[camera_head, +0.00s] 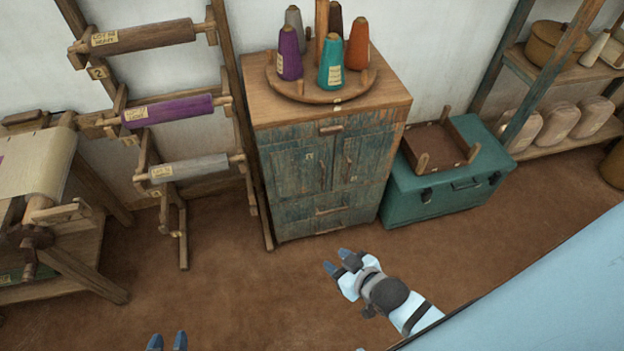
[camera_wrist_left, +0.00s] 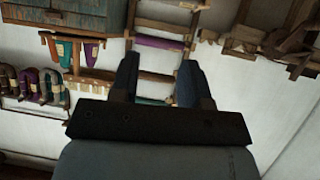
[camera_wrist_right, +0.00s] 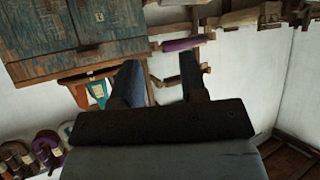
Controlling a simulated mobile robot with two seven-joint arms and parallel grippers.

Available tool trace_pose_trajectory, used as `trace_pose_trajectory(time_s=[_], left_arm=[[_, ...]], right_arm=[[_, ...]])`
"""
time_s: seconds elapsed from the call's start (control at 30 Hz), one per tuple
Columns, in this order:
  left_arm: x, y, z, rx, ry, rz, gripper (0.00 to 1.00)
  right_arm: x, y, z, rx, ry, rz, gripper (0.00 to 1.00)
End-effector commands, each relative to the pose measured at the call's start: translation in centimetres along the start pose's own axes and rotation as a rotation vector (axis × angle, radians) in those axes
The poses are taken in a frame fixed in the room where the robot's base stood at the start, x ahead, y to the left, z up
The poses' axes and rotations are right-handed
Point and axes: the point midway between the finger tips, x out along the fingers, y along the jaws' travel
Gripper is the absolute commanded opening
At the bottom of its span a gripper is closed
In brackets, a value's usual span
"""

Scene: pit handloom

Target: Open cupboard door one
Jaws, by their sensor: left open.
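The cupboard (camera_head: 330,228) is a worn blue-green wooden cabinet against the wall. Its left door (camera_head: 290,176) carries a small tag (camera_head: 309,157) that is too small to read here. Its right door (camera_head: 362,166) is beside it, and both look shut. Upright handles (camera_head: 347,162) show near the middle seam. My right gripper (camera_head: 338,261) is open and empty, in front of the cupboard and apart from it. The cupboard also shows upside down in the right wrist view (camera_wrist_right: 40,72). My left gripper (camera_head: 167,341) is open and empty at the bottom edge, far from the cupboard.
A round rack (camera_head: 300,93) with several yarn cones stands on the cupboard. A warp-roller rack (camera_head: 174,112) leans at its left. A teal chest (camera_head: 440,193) with a wooden tray is close at its right. The brown floor (camera_head: 250,300) in front is clear.

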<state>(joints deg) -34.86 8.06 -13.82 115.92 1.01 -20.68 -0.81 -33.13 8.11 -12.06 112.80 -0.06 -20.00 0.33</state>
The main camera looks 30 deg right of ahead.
Motion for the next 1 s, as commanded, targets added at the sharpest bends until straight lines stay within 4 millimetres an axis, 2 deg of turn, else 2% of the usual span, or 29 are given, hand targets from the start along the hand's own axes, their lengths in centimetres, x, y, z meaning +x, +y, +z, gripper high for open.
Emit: trace_pose_trajectory(time_s=[0.03,0.1,0.3,0.5,0.8,1.0], left_arm=[[1.7,0.2,1.5,-0.003,0.031,0.009,0.43],[3.0,0.5,1.8,-0.009,0.075,0.023,0.43],[5.6,1.8,2.0,-0.032,0.207,0.071,0.43],[7.4,3.1,2.5,-0.055,0.335,0.123,0.43],[8.8,4.8,3.9,-0.093,0.516,0.21,0.43],[8.6,5.6,4.3,-0.114,0.6,0.256,0.43]], right_arm=[[2.7,1.1,2.2,-0.002,0.023,0.015,0.39],[5.3,2.7,3.4,0.0,0.057,0.037,0.39],[12.2,7.3,5.8,0.01,0.162,0.098,0.39],[18.4,12.1,7.5,0.022,0.27,0.153,0.39],[26.3,18.9,9.3,0.047,0.435,0.222,0.39],[29.2,22.1,9.2,0.063,0.515,0.248,0.39]])
